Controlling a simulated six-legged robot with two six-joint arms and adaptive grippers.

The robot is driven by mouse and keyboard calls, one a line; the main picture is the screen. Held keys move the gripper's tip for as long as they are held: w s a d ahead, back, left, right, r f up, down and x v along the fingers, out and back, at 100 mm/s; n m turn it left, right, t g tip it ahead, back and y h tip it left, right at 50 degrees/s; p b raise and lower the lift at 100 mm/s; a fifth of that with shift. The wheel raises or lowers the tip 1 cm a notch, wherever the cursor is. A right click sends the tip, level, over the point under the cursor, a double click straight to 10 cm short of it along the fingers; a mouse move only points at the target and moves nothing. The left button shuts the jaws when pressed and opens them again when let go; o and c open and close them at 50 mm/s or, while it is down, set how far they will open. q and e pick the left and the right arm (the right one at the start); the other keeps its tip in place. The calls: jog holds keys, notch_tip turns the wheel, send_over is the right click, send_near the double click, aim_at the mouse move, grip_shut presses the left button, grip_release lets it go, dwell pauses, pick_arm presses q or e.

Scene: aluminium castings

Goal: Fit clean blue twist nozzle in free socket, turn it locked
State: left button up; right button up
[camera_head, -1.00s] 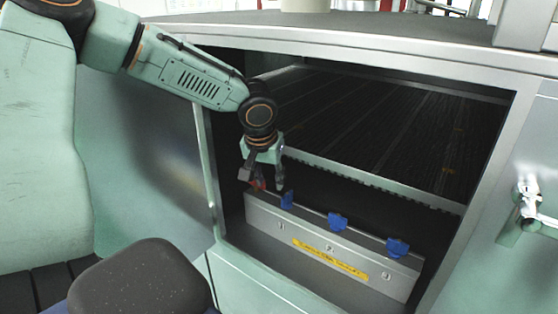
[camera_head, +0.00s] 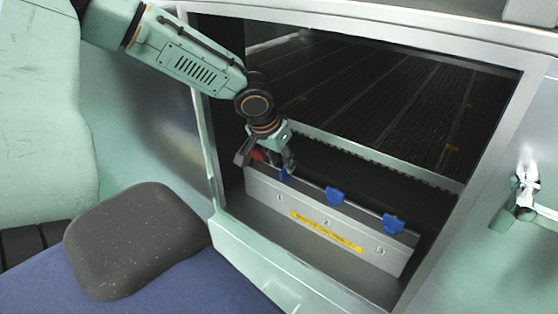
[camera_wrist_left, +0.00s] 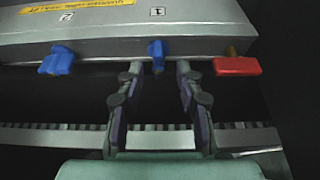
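A grey bar (camera_head: 352,256) numbered 1, 2 and 3 carries blue nozzles on its top edge. One blue nozzle (camera_head: 285,175) is near number 1, another (camera_head: 335,196) near 2 and another (camera_head: 393,224) near 3. My left gripper (camera_head: 267,162) is at the bar's left end. In the left wrist view its fingers (camera_wrist_left: 159,68) are open, one on each side of the blue nozzle by number 1 (camera_wrist_left: 155,52), with gaps visible. A red nozzle (camera_wrist_left: 236,66) sits beside them, outside the fingers. No free socket is discernible. My right gripper is out of view.
The bar stands inside a metal-framed cabinet opening (camera_head: 207,150). Behind it is a dark ribbed bed (camera_head: 370,105) with a toothed metal edge (camera_head: 375,160). A dark rounded pad (camera_head: 135,240) is at lower left. A metal fitting (camera_head: 525,190) is on the right panel.

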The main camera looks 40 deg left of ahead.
aim_at(284, 168)
pick_arm(q)
jog(key=shift+b+x, duration=0.35)
jog(key=shift+x, duration=0.55)
jog(key=shift+w+a+f, duration=0.1)
jog(key=shift+f, duration=0.2)
jog(key=shift+d+f+b, duration=0.25)
jog(key=shift+d+b, duration=0.15)
jog(key=shift+b, duration=0.3)
jog(key=shift+w+a+f, duration=0.3)
jog(key=shift+a+f, duration=0.05)
jog(key=shift+s+d+r, duration=0.25)
jog(key=shift+d+r, duration=0.05)
jog(key=c, duration=0.5)
jog(key=shift+w+a+f, duration=0.15)
jog(key=shift+a, duration=0.05)
grip_shut()
jog(key=shift+d, duration=0.1)
